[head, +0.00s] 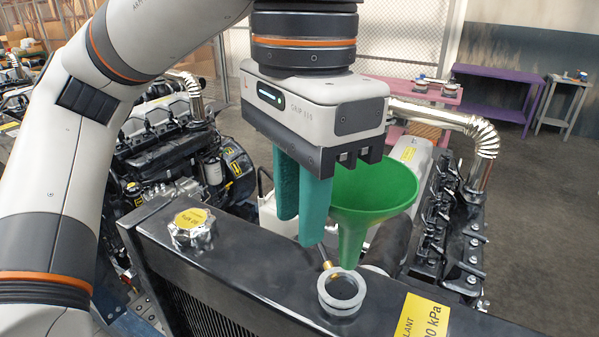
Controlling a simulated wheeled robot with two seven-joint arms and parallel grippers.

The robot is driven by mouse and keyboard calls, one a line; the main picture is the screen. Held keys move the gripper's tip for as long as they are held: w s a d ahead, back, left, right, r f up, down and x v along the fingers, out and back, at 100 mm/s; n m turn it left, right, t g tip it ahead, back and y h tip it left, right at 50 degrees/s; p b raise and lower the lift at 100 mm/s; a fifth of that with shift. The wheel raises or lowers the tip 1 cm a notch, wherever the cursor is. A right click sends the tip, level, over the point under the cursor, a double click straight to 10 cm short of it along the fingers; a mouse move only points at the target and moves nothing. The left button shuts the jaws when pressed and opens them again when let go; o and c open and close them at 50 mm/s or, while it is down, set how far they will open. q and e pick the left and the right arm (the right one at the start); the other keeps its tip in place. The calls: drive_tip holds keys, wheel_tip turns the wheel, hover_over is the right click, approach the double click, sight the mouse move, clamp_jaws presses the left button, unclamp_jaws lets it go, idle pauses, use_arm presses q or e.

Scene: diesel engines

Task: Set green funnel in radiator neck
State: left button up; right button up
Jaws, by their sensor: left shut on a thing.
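The green funnel (372,193) hangs upright from my left gripper (302,238), its wide cone up and its narrow spout (350,252) down. The gripper points down, its teal fingers at the left side of the funnel; the exact grip spot is hidden behind them. The radiator neck (341,292) is an open grey metal ring on the black radiator top (260,278). The spout's tip shows just above and behind the neck's far rim; the frame does not clearly show whether they touch. My right gripper is not in view.
A silver cap with a yellow label (192,228) sits on the radiator top to the left. A yellow label (421,318) lies right of the neck. Engines with a chrome pipe (484,150) stand behind. A purple table (500,88) is at the back right.

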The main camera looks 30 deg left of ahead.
use_arm(q)
drive_tip(key=shift+f+b, duration=2.7)
drive_tip(key=shift+f, duration=1.55)
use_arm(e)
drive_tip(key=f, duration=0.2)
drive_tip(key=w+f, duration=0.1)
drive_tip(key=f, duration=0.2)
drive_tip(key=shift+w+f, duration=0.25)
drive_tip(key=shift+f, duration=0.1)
use_arm(q)
drive_tip(key=o, duration=1.1)
